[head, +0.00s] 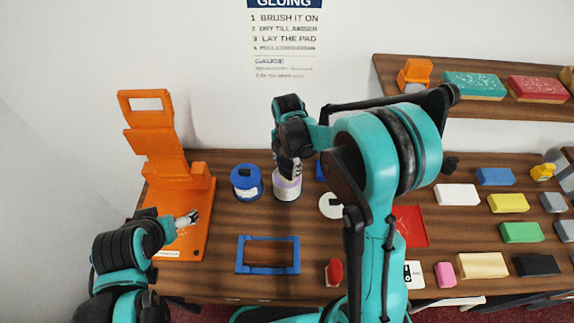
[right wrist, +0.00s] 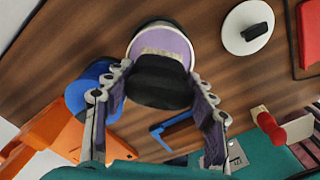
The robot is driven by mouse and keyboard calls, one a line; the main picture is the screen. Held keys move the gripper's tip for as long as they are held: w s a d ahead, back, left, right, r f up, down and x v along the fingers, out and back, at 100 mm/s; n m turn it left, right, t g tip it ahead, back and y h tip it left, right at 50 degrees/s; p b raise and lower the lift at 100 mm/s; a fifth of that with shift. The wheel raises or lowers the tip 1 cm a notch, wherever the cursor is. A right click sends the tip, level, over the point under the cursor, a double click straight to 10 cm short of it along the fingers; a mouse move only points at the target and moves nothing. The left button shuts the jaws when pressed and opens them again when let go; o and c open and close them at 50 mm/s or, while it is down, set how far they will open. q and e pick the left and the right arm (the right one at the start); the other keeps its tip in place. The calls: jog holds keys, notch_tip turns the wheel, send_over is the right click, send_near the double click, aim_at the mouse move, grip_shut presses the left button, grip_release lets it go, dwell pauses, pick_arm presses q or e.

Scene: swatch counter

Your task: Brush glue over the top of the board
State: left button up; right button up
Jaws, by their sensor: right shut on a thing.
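My right gripper (head: 290,172) is over the lavender-labelled pot (head: 287,188). In the right wrist view its fingers (right wrist: 158,108) are shut on a black handle (right wrist: 160,82) above the pot's purple top (right wrist: 163,42). The handle's lower end is hidden, so I cannot tell whether it is a brush or how deep it sits. My left gripper (head: 192,217) is beside the orange stand (head: 183,188), and its jaws are too small to judge. A blue frame (head: 268,270) lies on the table in front of the pot. I cannot tell which thing is the board.
A blue can (head: 246,183) stands left of the pot. A white disc with a black knob (head: 329,207) lies to its right. A red tray (head: 412,226) is partly behind my right arm. Several coloured blocks, such as a yellow one (head: 508,203), fill the right side.

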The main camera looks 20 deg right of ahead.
jog(key=shift+f+b, duration=0.45)
dwell(1.3)
jog(key=shift+r+p, duration=2.4)
jog(key=shift+r, duration=1.15)
